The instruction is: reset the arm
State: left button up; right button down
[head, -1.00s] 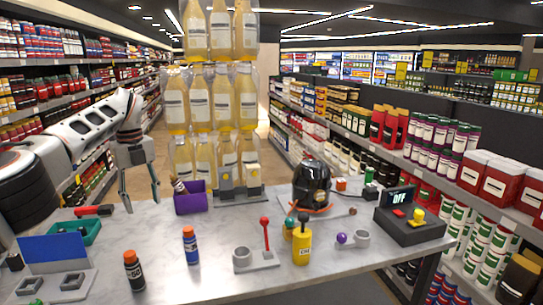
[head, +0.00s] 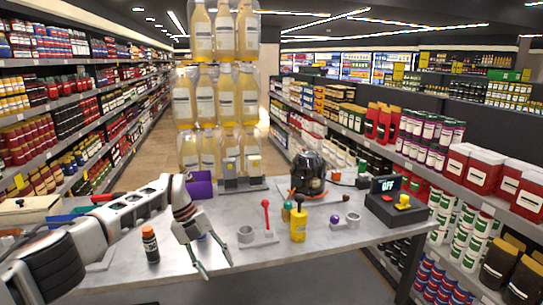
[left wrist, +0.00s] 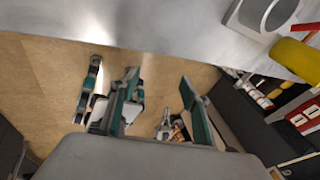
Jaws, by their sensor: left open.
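My left arm comes in from the left in the head view, over the front left of the grey table (head: 270,258). My left gripper (head: 218,270) is open and empty, with its fingers pointing down around the table's front edge. The table edge shows above the fingers there. My right gripper cannot be made out in the head view.
A red-knobbed lever (head: 266,215), yellow bottle (head: 299,224), dark pump (head: 308,174) and switch box (head: 395,208) stand to the right. My arm partly hides a blue bottle and the left-side trays.

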pick_arm(q)
jog(key=s+d+f+m+g+h, duration=0.1)
jog(key=s+d+f+h, duration=0.25)
jog(key=d, duration=0.45)
jog(key=s+d+f+h, duration=0.2)
jog(key=s+d+f, duration=0.25)
jog(key=d, duration=0.35)
jog(key=s+d+r+n+t+h, duration=0.2)
jog(key=s+d+n+t+h, duration=0.3)
jog(key=s+d+h, duration=0.45)
jog(key=a+f+n+t+y, duration=0.5)
jog(key=a+n+t+y, duration=0.55)
jog(key=n, duration=0.55)
jog(key=s+a+f+n+g+y, duration=0.1)
jog(key=s+a+f+n+y, duration=0.2)
jog(key=s+a+f, duration=0.3)
jog(key=s+a+f+n+g+y, duration=0.1)
jog(key=s+a+f+n+y, duration=0.2)
jog(key=s+a+f, duration=0.3)
jog(key=s+a+n, duration=0.1)
jog(key=s+a, duration=0.3)
jog(key=a, duration=0.3)
jog(key=shift+s+n+g, duration=0.3)
jog(key=shift+s+g, duration=0.05)
